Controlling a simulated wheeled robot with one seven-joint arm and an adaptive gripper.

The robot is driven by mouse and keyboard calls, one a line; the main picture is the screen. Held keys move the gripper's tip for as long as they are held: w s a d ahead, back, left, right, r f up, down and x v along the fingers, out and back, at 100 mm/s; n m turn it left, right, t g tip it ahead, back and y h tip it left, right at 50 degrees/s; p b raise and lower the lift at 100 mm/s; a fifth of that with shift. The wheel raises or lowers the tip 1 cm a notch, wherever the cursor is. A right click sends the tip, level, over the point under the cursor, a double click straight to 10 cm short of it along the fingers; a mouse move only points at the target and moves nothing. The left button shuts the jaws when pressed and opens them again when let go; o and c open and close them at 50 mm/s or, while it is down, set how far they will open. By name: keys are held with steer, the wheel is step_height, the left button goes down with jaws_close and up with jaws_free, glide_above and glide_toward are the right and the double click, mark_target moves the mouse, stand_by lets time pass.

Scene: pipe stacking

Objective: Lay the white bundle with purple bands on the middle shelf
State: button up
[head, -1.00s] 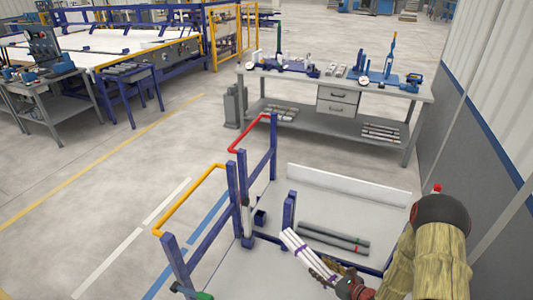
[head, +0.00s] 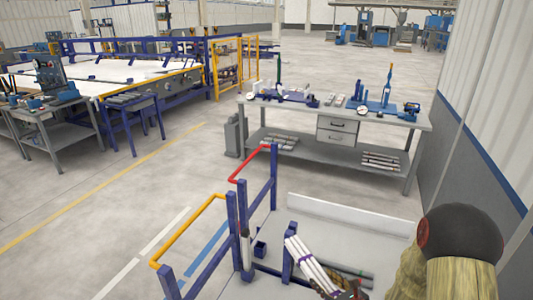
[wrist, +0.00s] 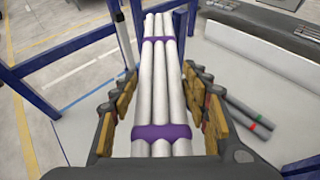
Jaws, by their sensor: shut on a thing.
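The white bundle with purple bands (head: 306,255) is several white pipes side by side. My gripper (head: 343,291) is shut on it near the lower edge of the head view, and the bundle slants up and left from the jaws. In the wrist view the bundle (wrist: 165,85) runs lengthwise between the two fingers of my gripper (wrist: 158,95), with one purple band near the palm and one farther out. The blue-post frame (head: 240,230) stands to the left of the bundle. I cannot tell which surface is the middle shelf.
Grey pipes (wrist: 245,122) with red and green marks lie on a pale surface right of my gripper. A red bar (head: 250,163) and a yellow bar (head: 190,228) stick out from the blue frame. A workbench (head: 335,115) stands beyond, with open floor between.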

mark_target(320, 273)
steer(key=shift+w+d+r+m+t+h, duration=0.3)
steer(key=shift+d+r+m+h, duration=0.3)
steer(key=shift+d, duration=0.25)
steer(key=shift+m+h, duration=0.3)
steer(key=r, duration=0.2)
steer(key=w+r, duration=0.1)
steer(key=r, duration=0.2)
steer(key=shift+w+d, duration=0.15)
step_height(320, 273, up, 9)
steer(key=w+a, duration=0.1)
steer(key=a, duration=0.2)
steer(key=shift+w, duration=0.1)
